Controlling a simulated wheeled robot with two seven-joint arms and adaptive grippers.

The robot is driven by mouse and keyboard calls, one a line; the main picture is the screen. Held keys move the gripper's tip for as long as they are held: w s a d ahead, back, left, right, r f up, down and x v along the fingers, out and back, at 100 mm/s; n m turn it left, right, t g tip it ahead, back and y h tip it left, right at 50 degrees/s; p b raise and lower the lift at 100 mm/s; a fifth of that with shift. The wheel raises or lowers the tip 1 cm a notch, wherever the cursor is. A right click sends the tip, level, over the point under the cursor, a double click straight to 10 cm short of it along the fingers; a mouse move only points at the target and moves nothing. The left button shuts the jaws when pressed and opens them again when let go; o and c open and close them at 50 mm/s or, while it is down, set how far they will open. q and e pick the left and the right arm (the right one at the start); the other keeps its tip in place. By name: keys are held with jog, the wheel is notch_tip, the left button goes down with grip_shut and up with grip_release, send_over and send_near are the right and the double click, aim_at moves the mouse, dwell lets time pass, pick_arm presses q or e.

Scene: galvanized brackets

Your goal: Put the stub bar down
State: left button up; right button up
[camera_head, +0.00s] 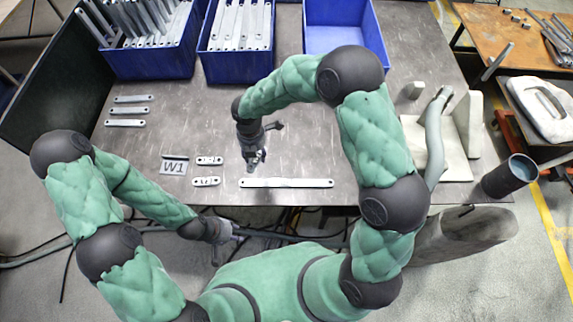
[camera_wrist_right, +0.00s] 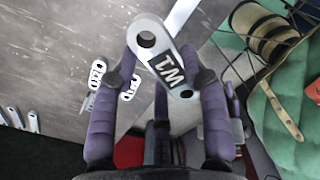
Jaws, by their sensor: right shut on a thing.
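The stub bar is a short, light grey bar with rounded ends and a black TM mark; it shows in the right wrist view (camera_wrist_right: 147,38). My right gripper (camera_wrist_right: 162,66) is shut on it, with a finger on either side. In the head view the right gripper (camera_head: 255,160) hangs over the front part of the table, just above and left of a long bar (camera_head: 286,183); the held bar is barely visible there. My left gripper (camera_head: 222,236) is low, in front of the table edge, too small to tell whether open or shut.
Three longer bars (camera_head: 129,110) lie at the left. Two blue bins (camera_head: 152,62) (camera_head: 236,68) hold upright bars; a third bin (camera_head: 346,47) looks empty. A grey fixture (camera_head: 440,150) stands at right.

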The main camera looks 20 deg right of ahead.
jog(key=a+f+n, duration=0.2)
jog(key=a+n, duration=0.1)
jog(key=n, duration=0.2)
jog(key=b, duration=0.4)
send_over(285, 164)
jog(key=shift+n, duration=0.3)
jog(key=f, duration=0.9)
jog(key=shift+a+f, duration=0.1)
jog(key=shift+a, duration=0.3)
jog(key=shift+d+f, duration=0.15)
jog(key=shift+f, duration=0.05)
jog(key=shift+d+f+b, duration=0.2)
jog(key=shift+f+b, duration=0.4)
jog(key=shift+f, duration=1.15)
jog(key=shift+f, duration=0.15)
jog(key=o, duration=1.2)
